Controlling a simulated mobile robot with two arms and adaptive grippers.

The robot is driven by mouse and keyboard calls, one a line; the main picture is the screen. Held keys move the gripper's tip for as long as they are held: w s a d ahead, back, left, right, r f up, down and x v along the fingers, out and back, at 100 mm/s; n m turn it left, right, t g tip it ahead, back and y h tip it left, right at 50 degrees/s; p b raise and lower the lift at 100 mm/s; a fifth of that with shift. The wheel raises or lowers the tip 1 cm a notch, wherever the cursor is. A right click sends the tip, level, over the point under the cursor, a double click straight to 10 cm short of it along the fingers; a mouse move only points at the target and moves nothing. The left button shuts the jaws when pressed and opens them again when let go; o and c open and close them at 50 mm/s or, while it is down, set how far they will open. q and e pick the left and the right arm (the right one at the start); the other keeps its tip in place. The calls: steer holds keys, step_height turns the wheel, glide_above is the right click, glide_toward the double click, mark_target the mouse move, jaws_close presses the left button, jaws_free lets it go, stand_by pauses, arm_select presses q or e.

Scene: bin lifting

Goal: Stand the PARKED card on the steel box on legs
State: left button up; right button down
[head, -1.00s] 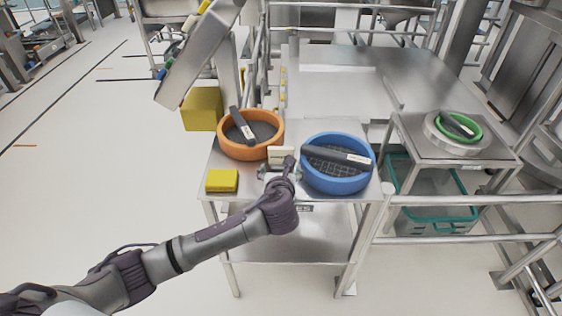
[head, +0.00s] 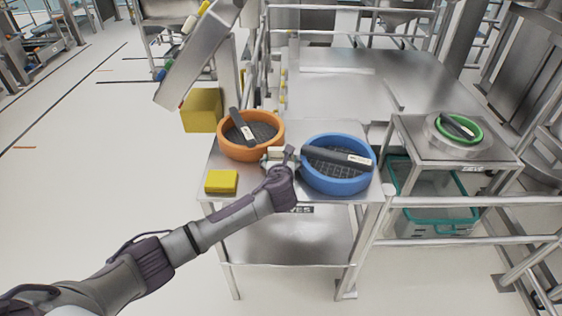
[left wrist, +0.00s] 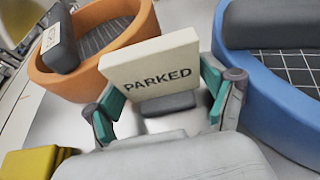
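The PARKED card (left wrist: 150,70), a cream plate with black lettering and a dark foot, stands upright on the steel table (head: 260,186) between the orange and blue round bins. In the head view the card (head: 276,151) is small and partly hidden by my left gripper (head: 280,160). In the left wrist view my left gripper (left wrist: 160,105) is open, its teal-padded fingers on either side of the card's lower part. I cannot tell whether they touch it. A steel stand on legs (head: 408,138) is at the right; I cannot tell if it is the named box. My right gripper is out of view.
The orange bin (head: 222,146) and blue bin (head: 338,185), each holding a dark bar, flank the card closely. A yellow block (head: 221,181) lies at front left. A green ring (head: 476,138) sits on the right stand. Rails (head: 470,200) run at the right.

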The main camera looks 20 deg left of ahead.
arm_select(q)
steer(key=c, duration=0.8)
